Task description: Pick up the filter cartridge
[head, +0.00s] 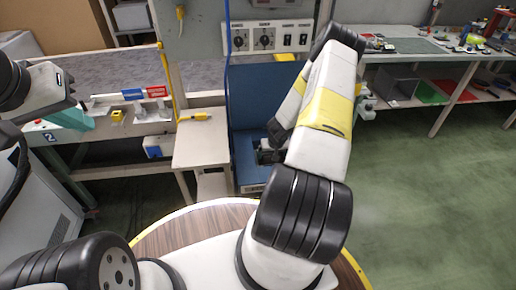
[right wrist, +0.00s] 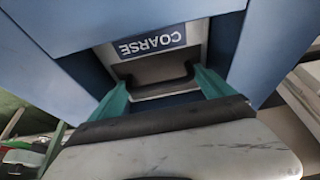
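The filter cartridge (right wrist: 168,62) shows in the right wrist view as a pale front with a blue label reading COARSE and a dark handle (right wrist: 160,87). It sits recessed between blue walls. The teal fingers of my right gripper (right wrist: 161,76) are spread wide, with their tips near the two ends of the handle; I cannot tell if they touch it. In the head view, my right arm hides most of this spot, and a dark part shows at the blue housing (head: 252,100). My left gripper (head: 72,117) has teal fingers at the left, over the bench; its opening is unclear.
A control panel (head: 270,38) with knobs is above the blue housing. A small beige table (head: 202,152) with a yellow tool stands left of it. A workbench with shelves (head: 420,58) is at the right. Open green floor (head: 420,190) lies at the right.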

